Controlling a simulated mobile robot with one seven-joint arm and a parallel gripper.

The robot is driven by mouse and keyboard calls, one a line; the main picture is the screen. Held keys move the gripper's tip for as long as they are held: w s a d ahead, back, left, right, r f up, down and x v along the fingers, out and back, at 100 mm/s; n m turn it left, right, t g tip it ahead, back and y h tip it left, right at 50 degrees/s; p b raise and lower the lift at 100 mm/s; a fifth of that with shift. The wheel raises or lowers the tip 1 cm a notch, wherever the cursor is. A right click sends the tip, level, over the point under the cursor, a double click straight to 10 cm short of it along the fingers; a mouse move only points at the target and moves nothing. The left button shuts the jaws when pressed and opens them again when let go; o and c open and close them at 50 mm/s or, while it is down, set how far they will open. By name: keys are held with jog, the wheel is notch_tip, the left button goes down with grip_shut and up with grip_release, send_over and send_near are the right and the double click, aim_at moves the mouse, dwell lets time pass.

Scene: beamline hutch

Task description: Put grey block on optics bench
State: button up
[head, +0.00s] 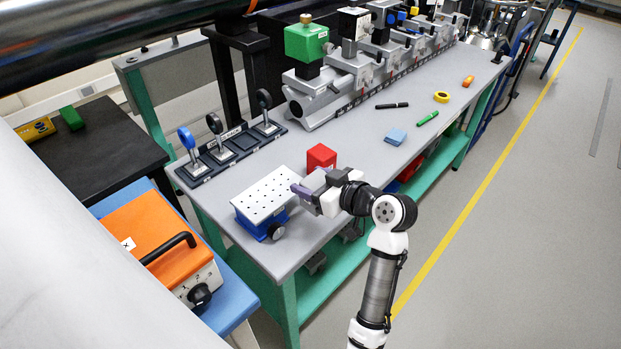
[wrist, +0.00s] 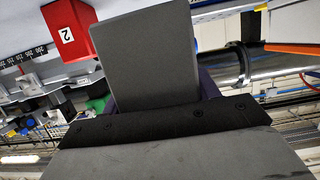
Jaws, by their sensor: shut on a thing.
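The grey block (wrist: 150,58) fills the upper middle of the wrist view as a flat dark grey face. My gripper (wrist: 155,105) is shut on it. In the head view my gripper (head: 305,190) is over the near part of the optics bench (head: 365,158), between the perforated plate and the red block. There the grey block (head: 313,182) shows only as a small part by the jaws. I cannot tell whether it touches the bench top.
A red block (head: 321,156) stands just behind my gripper. A perforated plate on a blue stage (head: 264,195) is close on the left. A blue pad (head: 395,136), pens and a yellow tape roll (head: 441,97) lie farther back. The bench top's near right side is clear.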

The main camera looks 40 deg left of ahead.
jog(key=shift+f+b, duration=1.9)
jog(key=shift+f, duration=1.2)
jog(key=shift+f+b, duration=0.55)
jog(key=shift+f, duration=0.05)
jog(key=o, duration=1.3)
